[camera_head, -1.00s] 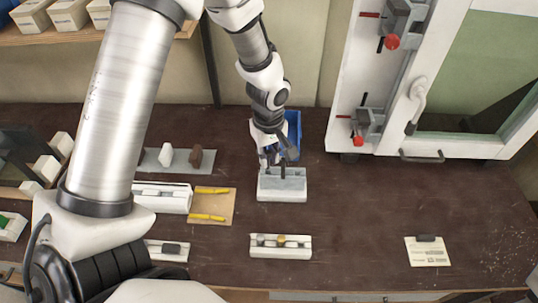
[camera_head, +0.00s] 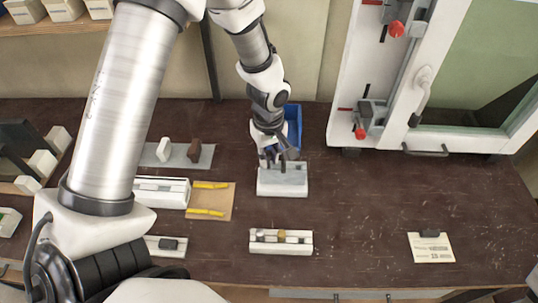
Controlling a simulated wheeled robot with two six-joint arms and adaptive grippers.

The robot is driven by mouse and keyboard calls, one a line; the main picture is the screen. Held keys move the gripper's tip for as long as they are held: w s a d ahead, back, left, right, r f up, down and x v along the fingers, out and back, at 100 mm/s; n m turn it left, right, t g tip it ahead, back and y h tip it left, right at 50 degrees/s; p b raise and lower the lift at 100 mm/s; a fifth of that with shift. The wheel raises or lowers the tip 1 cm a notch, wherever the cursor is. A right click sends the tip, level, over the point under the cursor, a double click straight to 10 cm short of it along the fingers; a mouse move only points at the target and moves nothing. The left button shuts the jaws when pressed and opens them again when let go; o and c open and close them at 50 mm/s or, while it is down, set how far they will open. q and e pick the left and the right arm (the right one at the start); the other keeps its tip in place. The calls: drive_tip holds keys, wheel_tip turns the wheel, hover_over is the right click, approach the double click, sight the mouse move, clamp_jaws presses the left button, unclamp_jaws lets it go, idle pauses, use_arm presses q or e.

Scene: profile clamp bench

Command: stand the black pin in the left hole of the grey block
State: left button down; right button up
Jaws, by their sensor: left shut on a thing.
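The grey block (camera_head: 282,183) stands on the brown bench near the middle of the head view. My left gripper (camera_head: 273,157) is directly over its rear top edge, pointing down. It is shut on a thin dark thing, which I take for the black pin; it hardly stands out from the dark fingers. The fingers hide the rear of the block's top and its holes, so I cannot tell whether the pin's tip is in the left hole or above it. My right gripper is not in view.
A blue bin (camera_head: 294,128) stands behind the gripper. A white holder (camera_head: 281,242) with small parts lies in front. A tan board (camera_head: 211,201) with yellow pieces is to the left. A white frame with clamps (camera_head: 369,110) stands back right. The bench's right middle is clear.

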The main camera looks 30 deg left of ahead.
use_arm(q)
drive_tip(key=shift+f+b, duration=0.7)
drive_tip(key=shift+f, duration=0.3)
drive_tip(key=shift+r, duration=0.15)
drive_tip(key=c, duration=1)
unclamp_jaws()
drive_tip(key=shift+a, duration=0.1)
wheel_tip(320, 180, up, 3)
drive_tip(key=shift+f+p, duration=0.1)
drive_tip(key=shift+p, duration=1.15)
wheel_tip(320, 180, up, 5)
drive_tip(key=p, duration=0.4)
